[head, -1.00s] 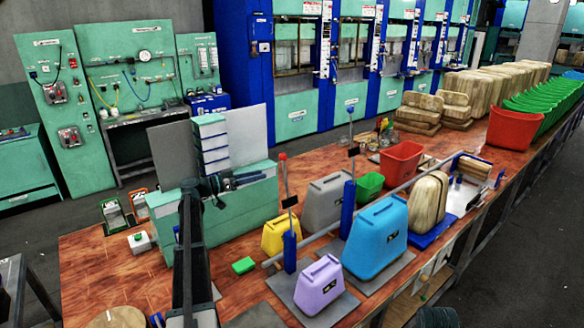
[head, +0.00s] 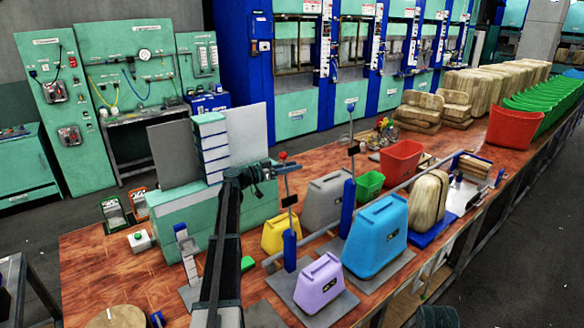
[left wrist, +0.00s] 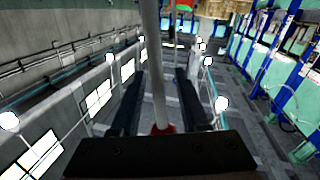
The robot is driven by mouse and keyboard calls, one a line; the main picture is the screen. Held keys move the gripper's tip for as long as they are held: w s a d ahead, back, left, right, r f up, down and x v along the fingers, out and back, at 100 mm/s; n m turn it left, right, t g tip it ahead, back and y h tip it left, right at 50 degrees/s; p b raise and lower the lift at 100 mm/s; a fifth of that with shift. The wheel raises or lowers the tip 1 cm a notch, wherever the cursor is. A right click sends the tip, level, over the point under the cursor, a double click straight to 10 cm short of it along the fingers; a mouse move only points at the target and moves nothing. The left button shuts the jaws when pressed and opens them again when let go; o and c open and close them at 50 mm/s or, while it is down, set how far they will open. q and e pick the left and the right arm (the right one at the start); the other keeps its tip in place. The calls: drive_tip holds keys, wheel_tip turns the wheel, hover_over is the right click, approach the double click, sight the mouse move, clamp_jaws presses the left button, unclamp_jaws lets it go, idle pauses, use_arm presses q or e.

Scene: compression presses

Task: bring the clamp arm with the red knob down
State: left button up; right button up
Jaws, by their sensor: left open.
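The clamp arm with the red knob (head: 282,156) stands upright above its blue post (head: 290,250), beside the lilac case (head: 319,284). My left gripper (head: 284,170) is open at the upper end of this arm, just below the knob in the head view. In the left wrist view, the grey rod (left wrist: 152,65) runs between my two open fingers (left wrist: 157,90), and the red knob (left wrist: 165,128) shows close to the palm. Whether a finger touches the rod is not clear. My right gripper is not seen.
A second, taller clamp post (head: 348,205) stands to the right, by the blue case (head: 375,237). Yellow (head: 279,234) and grey (head: 326,200) cases stand behind. A green cabinet (head: 165,220) is on the left.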

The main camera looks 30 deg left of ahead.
use_arm(q)
clamp_jaws()
idle(0.3)
idle(1.2)
